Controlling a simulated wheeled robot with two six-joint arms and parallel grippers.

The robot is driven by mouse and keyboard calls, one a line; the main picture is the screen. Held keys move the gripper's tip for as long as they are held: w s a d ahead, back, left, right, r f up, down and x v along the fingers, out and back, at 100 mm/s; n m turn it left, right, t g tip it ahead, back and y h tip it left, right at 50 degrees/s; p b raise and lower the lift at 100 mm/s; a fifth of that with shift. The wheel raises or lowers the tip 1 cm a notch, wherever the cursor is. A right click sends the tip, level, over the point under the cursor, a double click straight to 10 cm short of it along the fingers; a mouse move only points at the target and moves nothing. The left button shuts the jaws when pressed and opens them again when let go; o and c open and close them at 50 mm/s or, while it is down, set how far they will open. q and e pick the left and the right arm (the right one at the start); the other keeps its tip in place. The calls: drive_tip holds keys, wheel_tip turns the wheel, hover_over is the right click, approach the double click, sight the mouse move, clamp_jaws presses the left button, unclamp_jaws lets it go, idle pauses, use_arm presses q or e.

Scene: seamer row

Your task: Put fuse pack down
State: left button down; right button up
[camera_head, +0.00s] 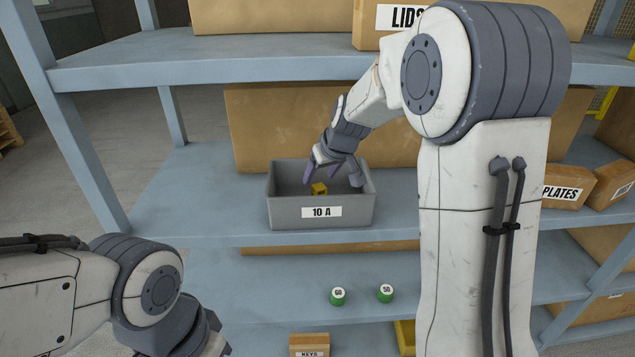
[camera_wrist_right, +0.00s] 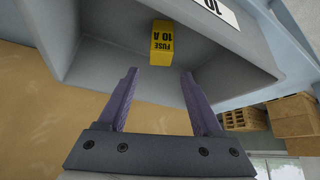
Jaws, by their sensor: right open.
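The yellow fuse pack (camera_head: 319,188) lies inside the grey bin marked "10 A" (camera_head: 285,213) on the middle shelf. In the right wrist view the fuse pack (camera_wrist_right: 162,43) shows its label "FUSE 10 A", and the bin (camera_wrist_right: 100,35) surrounds it. My right gripper (camera_head: 325,171) is over the bin, with its purple fingers spread apart. In the right wrist view the right gripper (camera_wrist_right: 160,95) is open and empty, its fingertips a short way from the pack. My left arm shows at the lower left, but its fingers cannot be made out.
Two green round items marked "60" (camera_head: 338,296) and "50" (camera_head: 385,293) stand on the lower shelf. A "KEYS" box (camera_head: 309,343) is below them. A "PLATES" box (camera_head: 567,187) is at the right. The upper shelf (camera_head: 250,65) runs above the bin. The middle shelf is clear left of the bin.

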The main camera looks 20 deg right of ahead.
drive_tip(key=v, duration=0.7)
drive_tip(key=s+a+f+n+g+y, duration=0.2)
drive_tip(key=s+a+f+n+g, duration=0.15)
drive_tip(key=s+a, duration=0.95)
drive_tip(key=s+a+f+n+g, duration=0.1)
drive_tip(key=s+a+f, duration=0.1)
drive_tip(key=s, duration=0.7)
drive_tip(key=s+a+f+n+g+h, duration=0.1)
drive_tip(key=s+f, duration=0.4)
drive_tip(key=s, duration=0.5)
drive_tip(key=shift+a+g+h+b, duration=0.35)
drive_tip(key=shift+a+g, duration=0.2)
drive_tip(key=shift+a, duration=0.45)
drive_tip(key=shift+w+f+n, duration=0.1)
drive_tip(key=shift+n, duration=0.15)
drive_tip(key=shift+c, duration=1.2)
drive_tip(key=shift+a, duration=0.15)
drive_tip(key=shift+c, duration=0.2)
